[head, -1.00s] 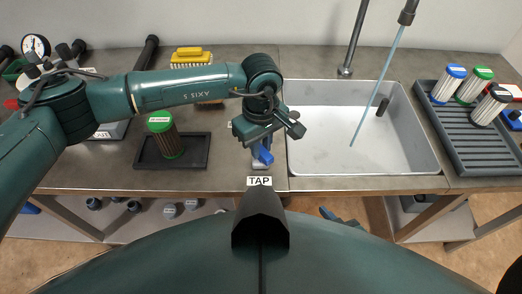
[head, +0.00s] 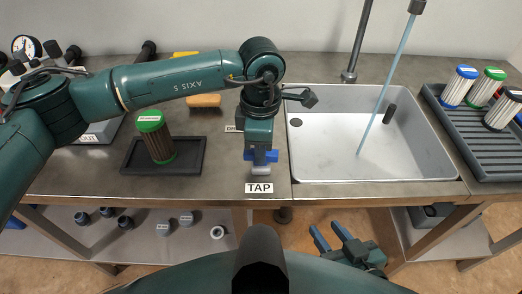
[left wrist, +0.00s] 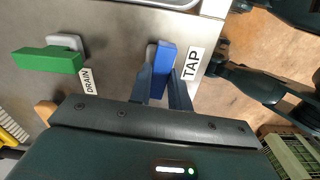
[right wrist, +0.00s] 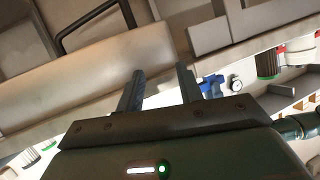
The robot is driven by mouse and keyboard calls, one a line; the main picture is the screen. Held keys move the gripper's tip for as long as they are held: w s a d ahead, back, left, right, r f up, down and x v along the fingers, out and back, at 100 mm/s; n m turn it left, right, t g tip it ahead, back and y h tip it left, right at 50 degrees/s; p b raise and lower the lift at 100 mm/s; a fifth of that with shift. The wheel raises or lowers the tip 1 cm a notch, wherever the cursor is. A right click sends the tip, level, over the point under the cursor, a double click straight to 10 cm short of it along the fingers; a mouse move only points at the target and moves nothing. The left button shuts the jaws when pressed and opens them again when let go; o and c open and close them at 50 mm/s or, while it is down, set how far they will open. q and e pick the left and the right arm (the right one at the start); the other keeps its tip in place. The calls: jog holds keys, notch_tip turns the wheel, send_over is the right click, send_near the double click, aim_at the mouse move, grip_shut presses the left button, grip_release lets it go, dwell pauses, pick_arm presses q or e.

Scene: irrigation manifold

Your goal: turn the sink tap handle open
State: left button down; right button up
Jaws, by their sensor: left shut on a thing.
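The blue tap handle (left wrist: 165,62) stands on the counter beside the TAP label (left wrist: 192,63). In the left wrist view it lies between the two fingers of my left gripper (left wrist: 161,82), which is shut on it. In the head view the handle (head: 265,157) shows at the lower end of my left gripper (head: 261,150), which partly hides it. A thin pale-blue stream (head: 385,85) runs from the spout (head: 416,7) down into the sink (head: 340,172). My right gripper (head: 331,236) is low in front of the counter, open and empty; its fingers (right wrist: 160,85) stand apart.
A green drain handle (left wrist: 48,60) sits near the tap handle. A black tray (head: 190,165) with a green-capped filter (head: 157,138) stands to the left. A grey rack (head: 470,140) with several capped cartridges is right of the sink. A shelf (head: 140,240) lies below.

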pick_arm(q)
jog(key=shift+n, duration=0.4)
pick_arm(e)
jog(key=shift+s+d, duration=0.1)
jog(key=shift+s, duration=0.05)
jog(key=shift+r, duration=0.3)
pick_arm(q)
jog(key=c, duration=1.3)
grip_release()
pick_arm(e)
jog(key=shift+f, duration=0.2)
pick_arm(q)
jog(key=shift+r, duration=0.15)
